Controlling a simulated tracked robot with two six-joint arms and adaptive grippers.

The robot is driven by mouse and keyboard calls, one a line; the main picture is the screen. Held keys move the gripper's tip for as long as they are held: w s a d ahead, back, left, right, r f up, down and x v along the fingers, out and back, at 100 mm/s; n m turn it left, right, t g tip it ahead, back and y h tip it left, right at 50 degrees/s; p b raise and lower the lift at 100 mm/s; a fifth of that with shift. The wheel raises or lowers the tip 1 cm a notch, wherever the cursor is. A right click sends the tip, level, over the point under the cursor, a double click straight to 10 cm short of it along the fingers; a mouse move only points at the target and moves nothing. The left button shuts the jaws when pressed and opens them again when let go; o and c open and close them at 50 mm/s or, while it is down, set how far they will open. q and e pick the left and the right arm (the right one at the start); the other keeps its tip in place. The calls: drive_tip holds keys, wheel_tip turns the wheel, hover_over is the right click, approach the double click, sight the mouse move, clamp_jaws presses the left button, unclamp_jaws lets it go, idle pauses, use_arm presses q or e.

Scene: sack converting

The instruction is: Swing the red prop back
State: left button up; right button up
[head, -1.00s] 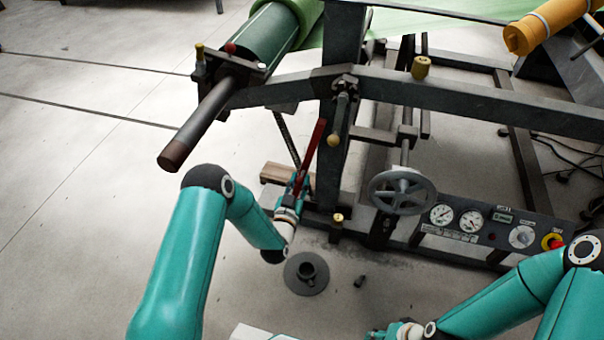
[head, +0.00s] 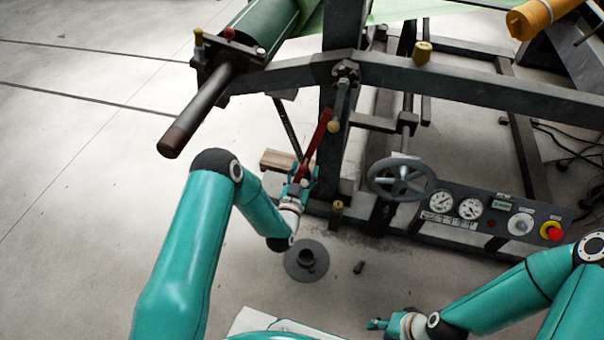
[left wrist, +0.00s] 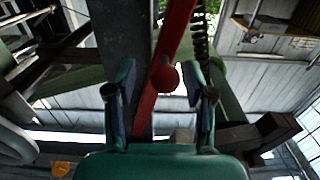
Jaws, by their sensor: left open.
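The red prop (head: 318,142) is a slim bar leaning up and to the right beside the dark post of the stand in the head view. My left gripper (head: 303,174) is at its lower part. In the left wrist view the red prop (left wrist: 172,45) runs up between the two spread fingers of my left gripper (left wrist: 162,92). A round red knob (left wrist: 165,76) on the prop sits between the fingertips, with gaps on both sides. My right gripper (head: 378,323) is low in the head view, away from the prop, too small to tell if open.
A grey handwheel (head: 402,181) and a gauge panel (head: 490,215) stand to the right of the prop. A wooden block (head: 278,160) is behind my left gripper. A round dark base (head: 306,260) lies on the floor. The dark shaft (head: 200,108) juts out at upper left.

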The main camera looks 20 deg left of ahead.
use_arm(q)
drive_tip(key=s, duration=1.2)
drive_tip(key=shift+d, duration=0.25)
drive_tip(key=shift+f, duration=0.1)
wheel_tip(320, 180, up, 7)
drive_tip(key=w+p, duration=0.2)
drive_tip(key=s+d+f+n+g+h+p, duration=0.1)
drive_tip(key=s+d+f+g+h, duration=0.15)
drive_tip(key=s+f+g, duration=0.7)
drive_tip(key=s+d+f+g+h, duration=0.2)
drive_tip(key=s+d+f+g, duration=0.35)
drive_tip(key=s, duration=0.75)
wheel_tip(320, 180, up, 40)
drive_tip(key=a+g+p, duration=0.1)
drive_tip(key=g+p, duration=0.1)
drive_tip(key=p, duration=3.6)
drive_tip(key=shift+s+a+n, duration=0.3)
drive_tip(key=shift+s+a, duration=0.05)
drive_tip(key=shift+a, duration=0.05)
